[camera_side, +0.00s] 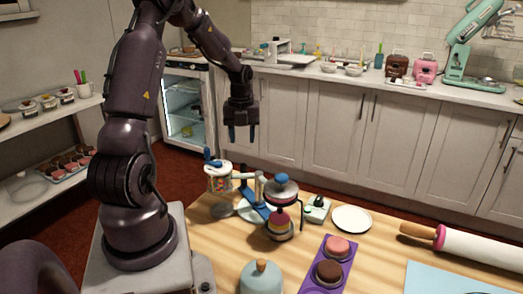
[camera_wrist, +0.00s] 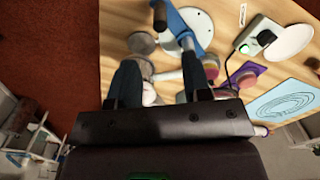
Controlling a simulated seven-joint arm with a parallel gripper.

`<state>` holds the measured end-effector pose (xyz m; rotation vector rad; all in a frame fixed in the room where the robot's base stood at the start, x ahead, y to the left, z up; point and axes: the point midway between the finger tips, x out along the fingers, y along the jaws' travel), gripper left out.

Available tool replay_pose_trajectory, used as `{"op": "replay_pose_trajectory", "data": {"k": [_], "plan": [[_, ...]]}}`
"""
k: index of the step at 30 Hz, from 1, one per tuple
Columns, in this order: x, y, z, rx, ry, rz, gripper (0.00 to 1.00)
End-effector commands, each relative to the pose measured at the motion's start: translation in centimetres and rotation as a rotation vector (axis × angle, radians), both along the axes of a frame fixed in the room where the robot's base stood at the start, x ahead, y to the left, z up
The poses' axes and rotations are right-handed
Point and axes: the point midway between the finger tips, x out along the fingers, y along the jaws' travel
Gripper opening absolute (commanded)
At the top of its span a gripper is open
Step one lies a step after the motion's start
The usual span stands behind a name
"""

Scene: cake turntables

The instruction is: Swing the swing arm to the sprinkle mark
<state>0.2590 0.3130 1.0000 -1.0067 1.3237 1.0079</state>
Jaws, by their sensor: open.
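The cake turntable stand (camera_side: 254,209), with blue and white parts, is on the wooden table. Its blue swing arm shows in the wrist view (camera_wrist: 178,22) near the top. A jar with coloured sprinkles (camera_side: 218,182) is at the stand's left, with a blue handle (camera_side: 207,155) beside it. A grey disc with a blue knob (camera_side: 281,188) is at the right, above a layered cake (camera_side: 279,226). My gripper (camera_side: 242,135) is open and empty, pointing down, above and apart from the stand. In the wrist view its fingers (camera_wrist: 160,78) hide part of the stand. I cannot make out the sprinkle mark.
A purple tray (camera_side: 314,287) with two cakes, a blue dome (camera_side: 261,278), a white plate (camera_side: 352,218), a small green-white box (camera_side: 317,210) and a rolling pin (camera_side: 470,246) are on the table. The air around my gripper is free.

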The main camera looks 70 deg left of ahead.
Motion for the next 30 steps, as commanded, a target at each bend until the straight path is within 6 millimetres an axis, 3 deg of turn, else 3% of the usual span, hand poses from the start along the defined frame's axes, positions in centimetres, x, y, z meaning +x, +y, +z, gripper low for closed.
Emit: {"op": "replay_pose_trajectory", "data": {"k": [24,25,30], "plan": [[0.0,-0.1,-9.3,-0.004,0.002,0.003,0.45],[0.0,-0.1,-9.4,-0.003,0.002,0.003,0.42],[0.0,-0.1,-9.2,-0.001,0.000,0.004,0.06]]}}
